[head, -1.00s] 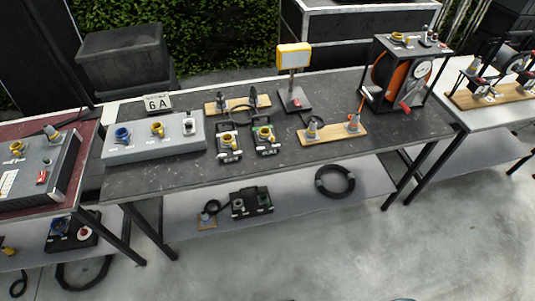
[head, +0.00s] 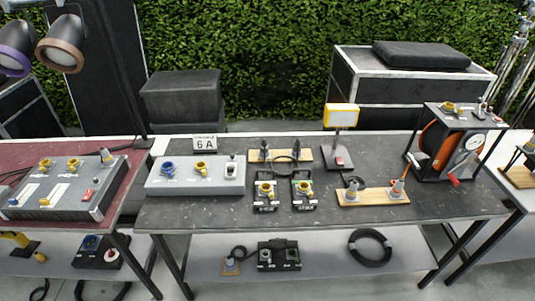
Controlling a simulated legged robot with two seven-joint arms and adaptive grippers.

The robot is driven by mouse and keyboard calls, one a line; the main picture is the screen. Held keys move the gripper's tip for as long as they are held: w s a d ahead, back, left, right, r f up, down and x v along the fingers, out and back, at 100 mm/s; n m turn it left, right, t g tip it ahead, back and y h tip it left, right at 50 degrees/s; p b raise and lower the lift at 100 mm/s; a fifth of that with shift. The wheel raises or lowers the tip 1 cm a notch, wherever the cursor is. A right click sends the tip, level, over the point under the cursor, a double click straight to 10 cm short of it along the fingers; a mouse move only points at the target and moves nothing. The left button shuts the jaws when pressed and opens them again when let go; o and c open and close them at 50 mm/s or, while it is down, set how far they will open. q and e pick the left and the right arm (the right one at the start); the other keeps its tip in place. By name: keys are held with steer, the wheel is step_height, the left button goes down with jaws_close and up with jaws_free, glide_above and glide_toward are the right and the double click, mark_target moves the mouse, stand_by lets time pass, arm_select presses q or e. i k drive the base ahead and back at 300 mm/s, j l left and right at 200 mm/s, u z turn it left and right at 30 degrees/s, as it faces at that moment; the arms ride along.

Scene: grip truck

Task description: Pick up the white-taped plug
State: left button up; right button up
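Several plugs stand on the dark grey table (head: 330,222) in the head view. Two grey plugs, one at the left (head: 352,190) and one at the right (head: 397,188), stand on a wooden board. Two dark plugs, one at the left (head: 265,151) and one at the right (head: 296,150), stand on another wooden board behind the yellow-socketed units. A grey plug (head: 231,262) sits on a small board on the lower shelf. They are too small to tell which has white tape. Neither of my grippers is in view.
A grey socket panel (head: 195,186), two black-framed socket units (head: 265,204), a yellow-framed lamp (head: 341,117) and an orange cable reel (head: 436,146) stand on the table. A red-topped table (head: 112,185) adjoins at left, a white one at right. The front tabletop strip is clear.

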mark_target(264, 149)
steer(key=i+l+u, duration=0.15)
steer(key=i, duration=0.3)
steer(key=i+l+u, duration=0.2)
steer(key=i, duration=0.2)
steer(key=i+l+u, duration=0.15)
steer(key=i, duration=0.25)
